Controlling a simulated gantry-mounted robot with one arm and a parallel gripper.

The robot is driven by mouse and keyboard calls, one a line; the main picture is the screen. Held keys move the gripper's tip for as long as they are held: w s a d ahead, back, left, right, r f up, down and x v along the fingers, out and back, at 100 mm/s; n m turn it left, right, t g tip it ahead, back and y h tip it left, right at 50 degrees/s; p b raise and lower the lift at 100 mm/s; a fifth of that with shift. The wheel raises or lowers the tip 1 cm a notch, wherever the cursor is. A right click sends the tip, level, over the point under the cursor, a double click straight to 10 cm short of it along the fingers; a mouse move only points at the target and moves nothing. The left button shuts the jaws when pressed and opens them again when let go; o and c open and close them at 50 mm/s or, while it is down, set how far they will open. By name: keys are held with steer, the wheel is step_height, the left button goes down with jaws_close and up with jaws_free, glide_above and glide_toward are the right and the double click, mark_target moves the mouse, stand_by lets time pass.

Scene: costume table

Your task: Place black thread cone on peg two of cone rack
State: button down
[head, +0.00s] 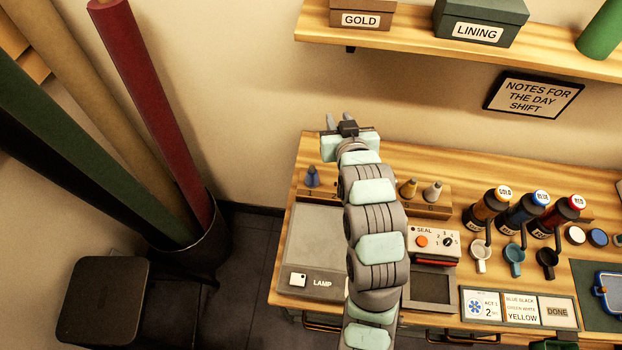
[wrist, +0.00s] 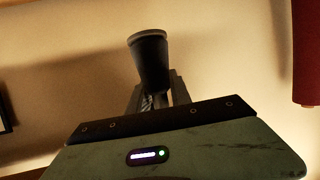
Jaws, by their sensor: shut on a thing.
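My gripper (head: 339,122) is raised above the back edge of the table in the head view. In the wrist view my gripper (wrist: 156,95) is shut on the black thread cone (wrist: 151,62), which sticks out past the fingertips with a pale rim at its far end. In the head view I cannot tell the cone from the dark gripper parts. The wooden cone rack (head: 432,208) stands at the back of the table. A blue cone (head: 312,177) is at its left end by the number 1; a gold cone (head: 408,188) and a whitish cone (head: 432,191) stand at the right. My arm hides the rack's middle, including most of peg two.
A shelf (head: 400,42) with boxes hangs above the table. A lamp panel (head: 318,255), a seal box (head: 433,243), bottles (head: 520,212) and mugs (head: 514,258) crowd the table. Tall fabric rolls (head: 150,110) lean at the left.

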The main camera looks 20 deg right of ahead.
steer(key=f+b, duration=0.1)
steer(key=f, duration=1.7)
steer(key=shift+d+f, duration=0.1)
steer(key=shift+d, duration=0.1)
steer(key=shift+f, duration=0.15)
steer(key=c, duration=1.2)
jaws_free()
steer(key=shift+o, duration=0.2)
